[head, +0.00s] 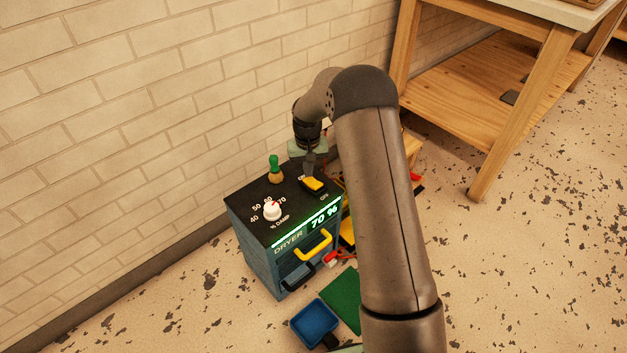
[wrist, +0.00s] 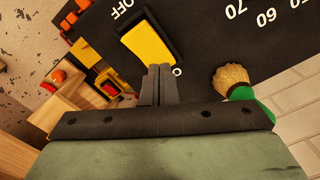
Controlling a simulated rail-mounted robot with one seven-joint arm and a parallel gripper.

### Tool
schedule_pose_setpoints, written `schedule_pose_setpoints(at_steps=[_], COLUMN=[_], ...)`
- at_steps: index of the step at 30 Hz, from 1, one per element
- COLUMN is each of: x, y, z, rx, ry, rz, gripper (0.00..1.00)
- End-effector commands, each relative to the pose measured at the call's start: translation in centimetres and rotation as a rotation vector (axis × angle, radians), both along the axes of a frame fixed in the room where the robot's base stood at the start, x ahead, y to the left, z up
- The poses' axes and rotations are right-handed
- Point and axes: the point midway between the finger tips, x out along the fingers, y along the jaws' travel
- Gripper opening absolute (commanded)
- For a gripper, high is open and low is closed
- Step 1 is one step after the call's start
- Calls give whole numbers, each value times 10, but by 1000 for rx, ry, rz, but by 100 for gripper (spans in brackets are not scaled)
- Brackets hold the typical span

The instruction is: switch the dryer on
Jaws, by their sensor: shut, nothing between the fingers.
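The dryer (head: 262,241) is a dark box with a black top. Its front display (head: 323,216) glows green and reads 70 %, with a lit green strip beside it. A yellow rocker switch (head: 313,185) sits on the top and shows large in the wrist view (wrist: 152,45). OFF is printed by its far end in the wrist view. My gripper (head: 309,167) is shut and empty. Its fingertips (wrist: 159,71) are at the switch's end away from OFF, partly hiding a label there. I cannot tell whether they touch the switch.
A white dial (head: 271,210) with a percent scale and a green-handled brush-like object (head: 275,168) are on the dryer top. A blue tray (head: 315,323) and green mat (head: 342,297) lie in front. A wooden table (head: 500,75) stands right; a brick wall is behind.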

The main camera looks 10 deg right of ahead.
Motion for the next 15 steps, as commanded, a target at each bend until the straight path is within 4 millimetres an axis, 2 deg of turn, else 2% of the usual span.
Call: schedule_pose_setpoints(at_steps=[1, 15], x=[0, 1], y=[0, 0], z=[8, 47], rx=[0, 1], ry=[-2, -4], rz=[0, 0], gripper=[0, 0])
